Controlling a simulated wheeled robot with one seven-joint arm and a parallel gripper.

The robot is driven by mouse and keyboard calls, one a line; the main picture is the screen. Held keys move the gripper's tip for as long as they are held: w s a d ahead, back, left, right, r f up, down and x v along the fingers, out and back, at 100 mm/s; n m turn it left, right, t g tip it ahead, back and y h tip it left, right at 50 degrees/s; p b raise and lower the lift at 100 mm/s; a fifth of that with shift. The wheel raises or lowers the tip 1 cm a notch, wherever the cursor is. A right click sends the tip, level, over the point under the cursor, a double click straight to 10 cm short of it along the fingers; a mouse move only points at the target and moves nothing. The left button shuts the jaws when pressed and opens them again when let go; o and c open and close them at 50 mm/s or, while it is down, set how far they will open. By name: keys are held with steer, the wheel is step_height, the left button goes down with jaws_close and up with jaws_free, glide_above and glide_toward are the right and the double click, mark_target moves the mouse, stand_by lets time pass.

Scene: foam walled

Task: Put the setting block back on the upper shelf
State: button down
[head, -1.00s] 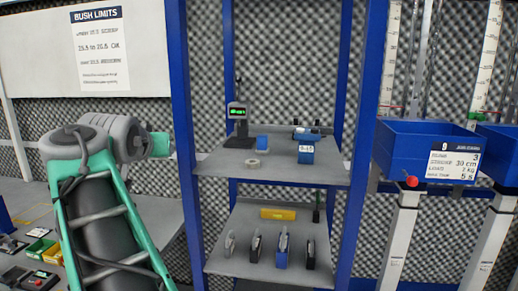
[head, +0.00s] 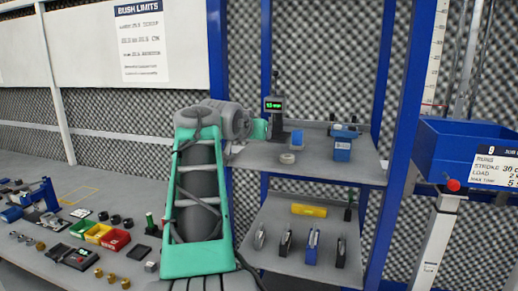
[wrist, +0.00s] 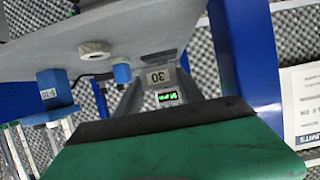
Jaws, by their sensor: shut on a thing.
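My gripper (head: 260,129) is at the left end of the upper shelf (head: 335,173), beside the dark gauge with a green display (head: 275,118). The block cannot be made out in the head view. The shelf's underside or top shows as a grey surface in the wrist view (wrist: 160,25); I cannot tell the block's height over it.
A pale ring (head: 287,158), a small blue block (head: 296,141) and a blue labelled box (head: 342,150) stand on the upper shelf. Blue posts (head: 218,60) frame it. The lower shelf (head: 290,262) holds a yellow piece (head: 309,210) and several upright tools. The upper shelf's front is clear.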

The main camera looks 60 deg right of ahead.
mark_target(258, 158)
steer(key=f, duration=0.1)
steer(key=d+f, duration=0.1)
steer(key=f, duration=0.2)
steer(key=shift+w+d+f, duration=0.1)
steer(key=shift+d, duration=0.25)
steer(key=shift+a+f, duration=0.1)
steer(key=shift+f, duration=0.1)
steer(key=shift+f, duration=0.15)
steer(key=shift+f, duration=0.1)
steer(key=c, duration=0.7)
jaws_free()
